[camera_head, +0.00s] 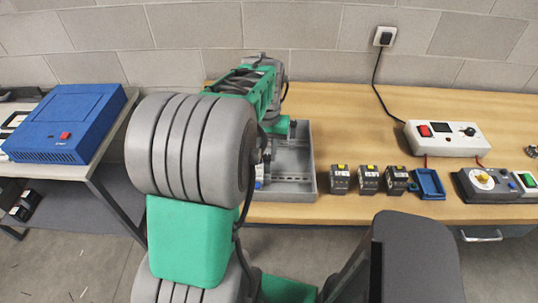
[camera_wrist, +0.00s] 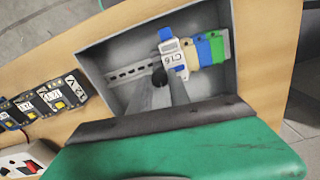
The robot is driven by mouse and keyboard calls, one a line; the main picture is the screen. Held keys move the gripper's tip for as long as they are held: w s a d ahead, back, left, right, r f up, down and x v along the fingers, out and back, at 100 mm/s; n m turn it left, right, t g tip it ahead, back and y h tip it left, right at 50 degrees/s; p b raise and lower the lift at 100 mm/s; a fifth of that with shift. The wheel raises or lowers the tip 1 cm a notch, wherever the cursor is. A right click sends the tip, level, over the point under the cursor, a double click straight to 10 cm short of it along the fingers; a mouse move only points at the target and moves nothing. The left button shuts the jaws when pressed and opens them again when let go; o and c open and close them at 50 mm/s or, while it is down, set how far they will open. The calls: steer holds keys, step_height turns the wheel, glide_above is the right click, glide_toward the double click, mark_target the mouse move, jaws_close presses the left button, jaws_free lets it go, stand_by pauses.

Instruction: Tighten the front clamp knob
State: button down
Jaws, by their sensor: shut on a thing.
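A grey open box (camera_head: 298,184) stands on the wooden bench, partly hidden by my arm; it also shows in the wrist view (camera_wrist: 108,60). Inside it is a slotted metal rail (camera_wrist: 130,72) with a row of blue, white, tan and green blocks (camera_wrist: 205,48) at one end. A round black knob (camera_wrist: 158,77) shows beside the labelled white block. My gripper (camera_wrist: 168,84) reaches into the box and is shut on the knob. The exact contact is small and partly hidden by the fingers. In the head view my arm hides the fingertips.
Several dark labelled modules (camera_head: 369,180) stand right of the box, then a blue holder (camera_head: 429,184) and a dial device (camera_head: 485,183). A white control box (camera_head: 447,137) sits behind them. A blue case (camera_head: 66,121) rests on the left shelf. The bench behind the modules is clear.

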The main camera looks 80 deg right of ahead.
mark_target(266, 156)
steer(key=m, duration=0.5)
steer(key=shift+w+p, duration=0.15)
steer(key=shift+p, duration=0.15)
steer(key=m, duration=0.8)
steer(key=shift+p, duration=0.35)
steer(key=m, duration=0.4)
steer(key=c, duration=0.5)
jaws_free()
step_height(266, 156, up, 7)
steer(key=p, duration=0.5)
